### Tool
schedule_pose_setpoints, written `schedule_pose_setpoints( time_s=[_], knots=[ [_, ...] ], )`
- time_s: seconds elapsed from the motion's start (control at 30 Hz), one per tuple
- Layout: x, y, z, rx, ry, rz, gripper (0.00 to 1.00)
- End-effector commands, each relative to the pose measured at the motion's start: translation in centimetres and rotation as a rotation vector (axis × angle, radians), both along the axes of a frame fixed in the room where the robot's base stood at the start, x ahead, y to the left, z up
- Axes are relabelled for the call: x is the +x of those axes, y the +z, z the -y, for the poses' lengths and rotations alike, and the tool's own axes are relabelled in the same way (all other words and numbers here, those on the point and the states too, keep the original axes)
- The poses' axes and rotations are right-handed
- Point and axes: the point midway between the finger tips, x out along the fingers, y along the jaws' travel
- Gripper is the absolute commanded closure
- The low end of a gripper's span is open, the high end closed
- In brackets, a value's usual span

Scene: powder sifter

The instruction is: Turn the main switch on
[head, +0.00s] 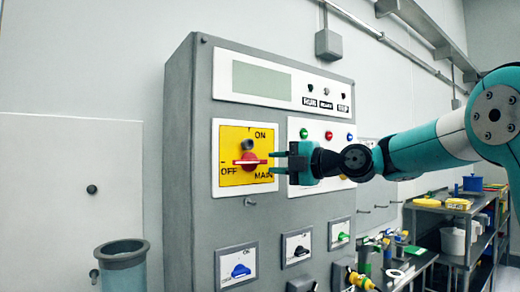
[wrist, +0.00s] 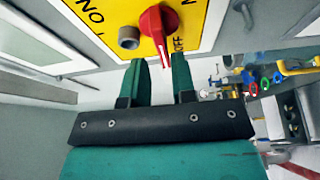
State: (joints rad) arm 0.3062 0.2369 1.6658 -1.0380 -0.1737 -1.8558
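The main switch is a red rotary knob (head: 250,160) on a yellow plate (head: 230,137) marked ON, OFF and MAIN. Its bar lies level in the head view, with one end toward OFF. The red knob also shows in the wrist view (wrist: 158,24), its narrow end pointing down to the gap between my fingertips. A grey round stub (head: 247,145) sits just above the knob. My gripper (head: 273,162) is open and empty, just right of the knob in the head view. The wrist view also shows its two green fingers (wrist: 159,62) apart. I cannot tell if they touch the knob.
The grey cabinet (head: 180,200) carries a display (head: 262,80), coloured lamps and a blue knob (head: 240,271) below the yellow plate. A small bolt (head: 250,202) projects under the plate. A bench (head: 462,215) with several items stands right. A cylindrical vessel (head: 122,272) stands left.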

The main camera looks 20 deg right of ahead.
Motion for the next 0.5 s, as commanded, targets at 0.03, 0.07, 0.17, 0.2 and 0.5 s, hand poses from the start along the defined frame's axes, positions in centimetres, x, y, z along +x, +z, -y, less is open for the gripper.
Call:
schedule_pose_setpoints(
  time_s=[0.03,0.07,0.17,0.2,0.5],
  knots=[
    [0.8,0.6,-0.8,0.001,0.004,-0.003,0.75],
    [1.2,0.5,-1.2,0.001,0.004,-0.002,0.75],
    [2.4,0.4,-2.2,0.001,0.003,-0.002,0.75],
    [2.8,0.4,-2.4,0.001,0.002,-0.002,0.75],
    [3.8,0.0,-3.2,0.0,-0.001,-0.001,0.75]
  ],
)
